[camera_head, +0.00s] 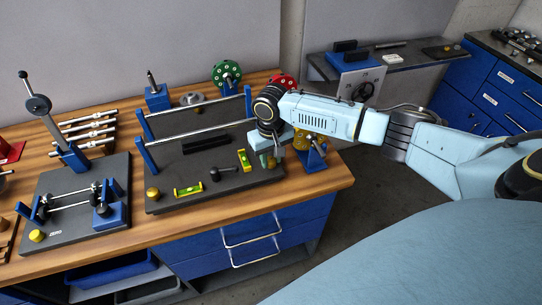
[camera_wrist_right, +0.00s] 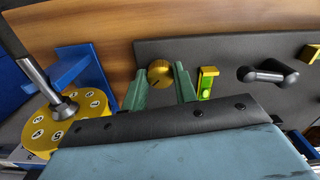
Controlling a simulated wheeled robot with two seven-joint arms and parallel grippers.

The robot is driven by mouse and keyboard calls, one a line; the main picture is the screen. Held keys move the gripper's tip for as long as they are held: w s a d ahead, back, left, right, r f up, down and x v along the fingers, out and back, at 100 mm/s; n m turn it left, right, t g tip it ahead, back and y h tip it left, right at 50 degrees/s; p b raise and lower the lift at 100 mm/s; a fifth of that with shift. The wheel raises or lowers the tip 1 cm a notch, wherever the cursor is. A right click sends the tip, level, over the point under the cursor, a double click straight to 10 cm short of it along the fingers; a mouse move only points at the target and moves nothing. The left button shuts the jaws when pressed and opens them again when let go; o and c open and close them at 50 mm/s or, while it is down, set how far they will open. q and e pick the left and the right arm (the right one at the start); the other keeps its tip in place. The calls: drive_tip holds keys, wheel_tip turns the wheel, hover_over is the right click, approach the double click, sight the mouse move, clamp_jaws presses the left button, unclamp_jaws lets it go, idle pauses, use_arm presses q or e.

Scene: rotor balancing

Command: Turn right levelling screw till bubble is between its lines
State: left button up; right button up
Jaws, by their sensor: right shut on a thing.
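The right levelling screw, a brass knob (camera_wrist_right: 160,73), stands at the corner of the dark base plate (camera_head: 215,200). In the wrist view my right gripper (camera_wrist_right: 159,84) has its two green-grey fingers on either side of the knob, shut on it. In the head view the right gripper (camera_head: 270,161) comes down at the plate's right end and mostly hides this screw. A yellow spirit level with a green vial (camera_head: 244,160) lies beside the gripper; it also shows in the wrist view (camera_wrist_right: 207,83). Its bubble is too small to place between the lines. My left gripper is out of view.
A second level (camera_head: 188,189) and another brass screw (camera_head: 152,194) are at the plate's front left. A dark handle (camera_head: 222,173) lies on the plate. A yellow disc (camera_wrist_right: 68,124) with blue stand is close beside the gripper. A smaller rig (camera_head: 75,205) stands left.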

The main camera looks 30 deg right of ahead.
sight(271, 160)
drive_tip(key=n+p, duration=0.2)
drive_tip(key=p, duration=0.1)
drive_tip(key=shift+r+n, duration=0.2)
drive_tip(key=shift+n, duration=0.2)
drive_tip(key=n+p, duration=0.1)
drive_tip(key=n, duration=0.1)
drive_tip(key=shift+n, duration=0.4)
drive_tip(key=n+p, duration=0.2)
drive_tip(key=n, duration=0.1)
drive_tip(key=shift+w+n, duration=0.1)
drive_tip(key=shift+n, duration=0.2)
drive_tip(key=shift+d+f+n+p, duration=0.1)
drive_tip(key=shift+n+p, duration=0.2)
drive_tip(key=shift+n, duration=1.8)
drive_tip(key=shift+w, duration=0.1)
drive_tip(key=o, duration=1)
drive_tip(key=shift+c, duration=0.2)
wheel_tip(271, 160, up, 13)
drive_tip(key=shift+r, duration=0.2)
